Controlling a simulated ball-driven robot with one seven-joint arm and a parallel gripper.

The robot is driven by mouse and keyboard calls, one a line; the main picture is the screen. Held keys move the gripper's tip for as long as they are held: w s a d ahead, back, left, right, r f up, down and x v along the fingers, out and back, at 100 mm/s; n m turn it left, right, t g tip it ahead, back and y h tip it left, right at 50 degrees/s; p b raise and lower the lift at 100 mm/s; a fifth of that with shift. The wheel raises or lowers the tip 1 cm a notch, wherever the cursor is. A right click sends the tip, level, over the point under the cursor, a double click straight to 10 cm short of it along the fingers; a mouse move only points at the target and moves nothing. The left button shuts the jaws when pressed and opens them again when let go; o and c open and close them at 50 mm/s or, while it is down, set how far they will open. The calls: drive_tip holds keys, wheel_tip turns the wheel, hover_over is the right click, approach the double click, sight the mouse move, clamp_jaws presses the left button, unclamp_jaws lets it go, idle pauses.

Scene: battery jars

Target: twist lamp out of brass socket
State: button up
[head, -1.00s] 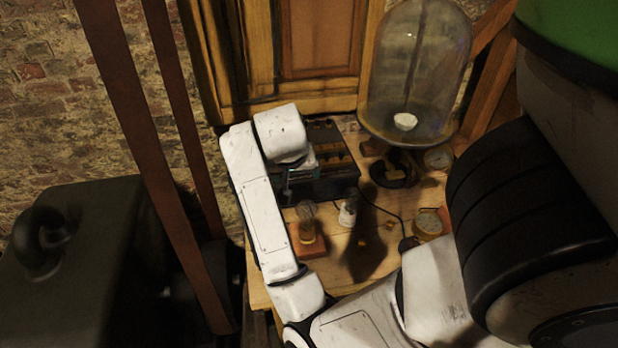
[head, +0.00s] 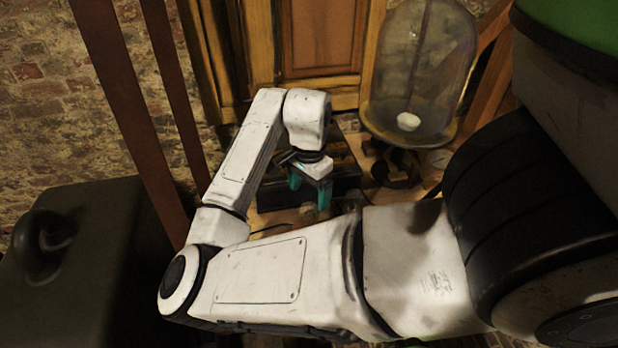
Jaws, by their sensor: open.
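My gripper (head: 310,189) is open, with its two teal fingers pointing down and spread apart. It hangs over the wooden bench, in front of the dark battery case. I see nothing held between the fingers. The lamp and its brass socket cannot be made out clearly now. My forearm covers the part of the bench where the earlier frame showed a small glass lamp in a brass socket on a reddish wooden base. I cannot tell how far the fingers are from the lamp.
The dark battery case (head: 347,177) stands at the back of the bench (head: 266,217). A glass bell jar (head: 420,65) stands to the right of it. A dark chest (head: 75,270) is at the left. A wooden cabinet (head: 322,45) is behind.

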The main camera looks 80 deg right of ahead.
sight(310, 203)
drive_tip(key=shift+f+p, duration=0.35)
drive_tip(key=shift+f, duration=3.15)
drive_tip(key=c, duration=1.2)
drive_tip(key=shift+r+n+p, duration=0.15)
drive_tip(key=shift+n+p, duration=0.4)
drive_tip(key=shift+n, duration=0.05)
drive_tip(key=n+p, duration=0.1)
drive_tip(key=n, duration=0.2)
drive_tip(key=shift+p, duration=0.4)
drive_tip(key=shift+n, duration=1.1)
drive_tip(key=n, duration=0.3)
drive_tip(key=shift+s, duration=0.15)
drive_tip(key=n, duration=0.3)
